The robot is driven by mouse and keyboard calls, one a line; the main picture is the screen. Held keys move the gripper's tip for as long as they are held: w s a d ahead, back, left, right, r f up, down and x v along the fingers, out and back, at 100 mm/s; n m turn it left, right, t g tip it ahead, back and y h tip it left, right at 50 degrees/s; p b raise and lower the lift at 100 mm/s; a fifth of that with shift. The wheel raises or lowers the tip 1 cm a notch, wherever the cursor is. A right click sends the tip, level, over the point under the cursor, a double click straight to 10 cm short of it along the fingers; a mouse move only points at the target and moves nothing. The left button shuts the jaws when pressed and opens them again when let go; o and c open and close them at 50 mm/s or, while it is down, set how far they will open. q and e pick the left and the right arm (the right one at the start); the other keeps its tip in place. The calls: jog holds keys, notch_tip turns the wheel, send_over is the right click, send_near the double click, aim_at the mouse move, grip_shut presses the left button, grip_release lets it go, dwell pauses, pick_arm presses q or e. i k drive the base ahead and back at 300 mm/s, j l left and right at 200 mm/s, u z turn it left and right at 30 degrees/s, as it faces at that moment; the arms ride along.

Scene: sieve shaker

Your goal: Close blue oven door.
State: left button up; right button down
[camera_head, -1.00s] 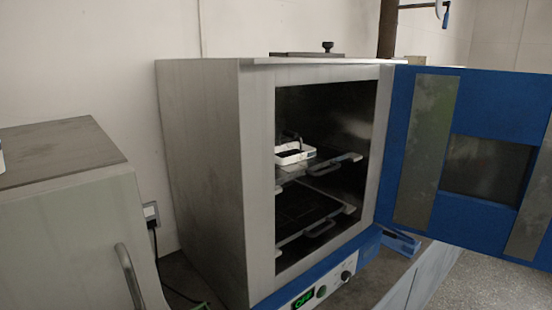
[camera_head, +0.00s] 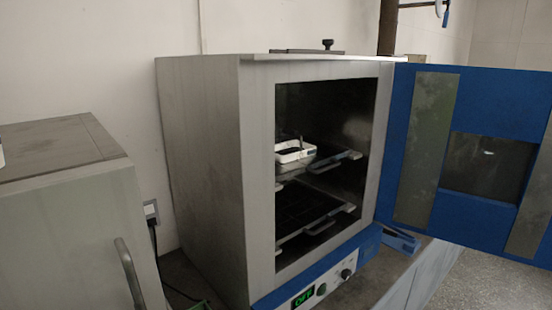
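The blue oven door (camera_head: 425,160) stands wide open on the right side of the oven (camera_head: 203,170). It has a dark window (camera_head: 486,167) and grey panels on its inner face. The grey oven body faces right of centre with its dark chamber exposed. A white tray (camera_head: 293,154) sits on the upper rack inside, with a lower rack (camera_head: 312,218) below it. Neither of my grippers shows in this view.
A grey cabinet (camera_head: 70,220) with a bar handle (camera_head: 130,275) stands at the left front. A control panel (camera_head: 310,292) with a green display is under the chamber. Floor shows at the lower right, below the door.

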aim_at(488, 194)
jog(key=i+l+z, duration=0.2)
jog(key=l, duration=0.25)
jog(key=i+l+z, duration=0.2)
jog(key=l+z, duration=0.2)
jog(key=i+l+z, duration=0.25)
jog(key=l+z, duration=0.2)
jog(key=i+l+z, duration=0.6)
jog(key=z, duration=0.2)
jog(key=i+l+z, duration=0.2)
jog(key=i+z, duration=0.15)
jog(key=i, duration=0.15)
jog(key=i+z, duration=0.3)
jog(key=i, duration=0.2)
jog(key=i+u, duration=0.35)
jog(key=i+l+u, duration=0.1)
jog(key=u, duration=0.25)
jog(key=i+l+u, duration=0.15)
jog(key=i+u, duration=0.35)
jog(key=u, duration=0.3)
jog(key=i+u, duration=0.1)
jog(key=u, duration=0.35)
jog(key=i+l+u, duration=0.1)
jog(key=u, duration=0.35)
jog(key=i+l+u, duration=0.1)
jog(key=u, duration=0.35)
jog(key=i+l+u, duration=0.1)
jog(key=u, duration=0.35)
